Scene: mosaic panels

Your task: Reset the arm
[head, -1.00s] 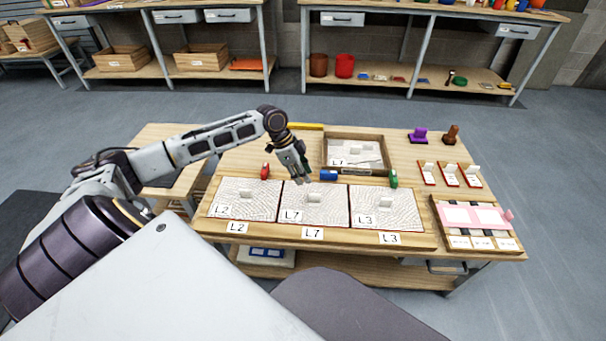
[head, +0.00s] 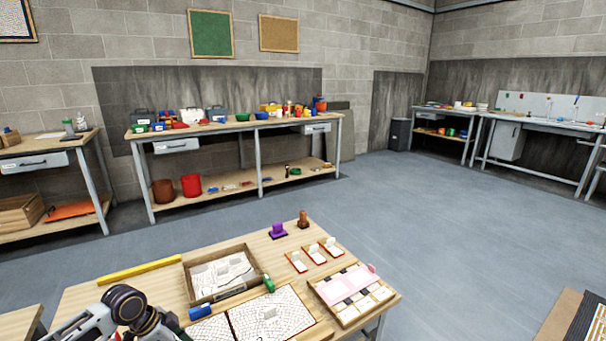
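My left arm shows at the bottom left of the head view, and only its dark wrist joint and nearby links are in the picture. The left gripper's fingertips are below the picture's edge, so they are hidden. My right arm and gripper are not in view. The wooden work table (head: 140,288) is partly cut off at the bottom. On it are mosaic panels (head: 283,312), a wooden tray with a mosaic panel and small pieces (head: 193,293), and a blue clamp-like piece (head: 201,312) beside my arm.
A yellow bar (head: 139,269) lies along the table's back edge. Purple (head: 278,231) and brown (head: 303,219) stamps stand at the far corner. A framed board with a pink strip (head: 352,289) is at the right. A shelf bench (head: 240,128) stands behind; open floor lies to the right.

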